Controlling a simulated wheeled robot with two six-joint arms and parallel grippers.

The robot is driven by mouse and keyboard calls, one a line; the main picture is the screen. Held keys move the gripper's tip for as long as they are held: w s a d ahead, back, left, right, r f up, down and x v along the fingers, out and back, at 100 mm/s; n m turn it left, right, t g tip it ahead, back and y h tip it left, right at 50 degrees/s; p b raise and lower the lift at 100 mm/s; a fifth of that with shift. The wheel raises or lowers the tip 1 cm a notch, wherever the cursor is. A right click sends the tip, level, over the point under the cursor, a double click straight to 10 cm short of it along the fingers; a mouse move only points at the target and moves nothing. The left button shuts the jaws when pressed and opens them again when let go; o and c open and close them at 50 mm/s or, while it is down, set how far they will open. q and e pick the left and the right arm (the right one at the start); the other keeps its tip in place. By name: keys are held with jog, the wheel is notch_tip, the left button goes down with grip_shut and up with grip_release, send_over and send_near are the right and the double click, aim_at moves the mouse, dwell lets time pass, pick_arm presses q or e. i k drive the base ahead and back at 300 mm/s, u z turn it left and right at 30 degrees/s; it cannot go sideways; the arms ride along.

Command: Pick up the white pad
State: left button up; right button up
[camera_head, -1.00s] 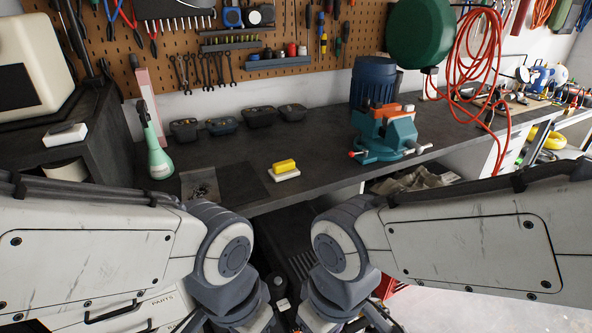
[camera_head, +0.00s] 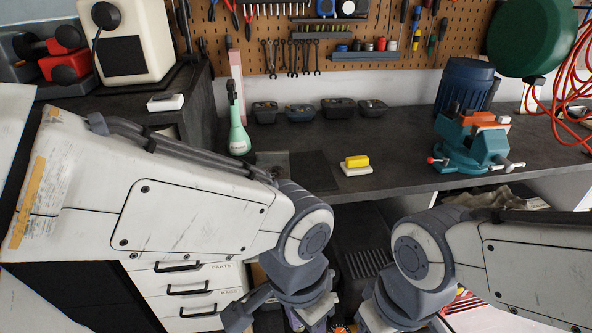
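A small white pad (camera_head: 357,172) lies on the dark workbench near its front edge, right of centre, with a yellow block (camera_head: 357,161) on top of it. Another small white flat object (camera_head: 165,102) lies on the dark cabinet top at the left; I cannot tell which of the two is the pad meant. Both my arms hang below the bench front, folded downward. Their gripper fingertips are not visible at the bottom of the picture, and neither arm touches the pad or the block.
A green bottle (camera_head: 238,125) stands on the left of the bench, with several small dark bins (camera_head: 337,108) along the back. A teal vise (camera_head: 470,146) stands to the right. A dark mat and a small tray (camera_head: 272,162) lie left of the pad. Bench around the pad is clear.

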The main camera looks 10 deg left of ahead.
aim_at(358, 165)
jog(key=k, duration=0.35)
jog(key=u, duration=0.85)
jog(key=i, duration=1.35)
jog(key=z, duration=0.25)
